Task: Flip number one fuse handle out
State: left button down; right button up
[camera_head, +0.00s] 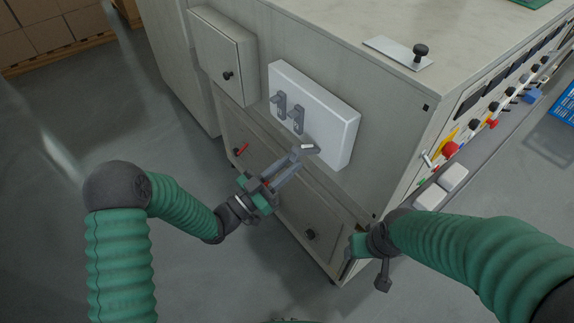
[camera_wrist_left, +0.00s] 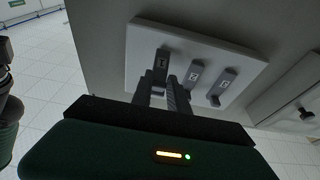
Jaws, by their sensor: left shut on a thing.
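A white fuse panel (camera_head: 335,108) is on the side of the grey cabinet and carries three grey fuse handles. Two handles, one on the left (camera_head: 279,103) and one in the middle (camera_head: 297,118), stand apart from my grippers. My left gripper (camera_head: 297,158) is shut on the third, the number one fuse handle (camera_head: 309,148), at the panel's lower right. In the left wrist view this handle (camera_wrist_left: 162,64) is between the fingers, which hide its lower part. Handles two (camera_wrist_left: 194,74) and three (camera_wrist_left: 223,82) are beside it. My right gripper (camera_head: 365,246) is near the cabinet's lower corner, away from the panel; its jaw state is unclear.
A small grey box (camera_head: 222,55) with a black knob is left of the panel. Cabinet doors (camera_head: 285,195) are below it. A control face with a red button (camera_head: 449,150) and several switches is at the right. Open floor (camera_head: 60,130) lies to the left.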

pick_arm(q)
jog(key=shift+s+f, duration=0.1)
jog(key=shift+f, duration=0.4)
pick_arm(e)
jog(key=shift+f, duration=0.1)
pick_arm(q)
jog(key=c, duration=1.6)
grip_release()
jog(key=shift+d, duration=0.1)
jog(key=o, duration=0.3)
jog(key=shift+w+d+f, duration=0.1)
jog(key=shift+w+d, duration=0.05)
jog(key=shift+w, duration=0.2)
jog(key=v, duration=1.7)
jog(key=shift+r, duration=0.3)
pick_arm(e)
jog(key=shift+w+d, duration=0.1)
jog(key=shift+w, duration=0.1)
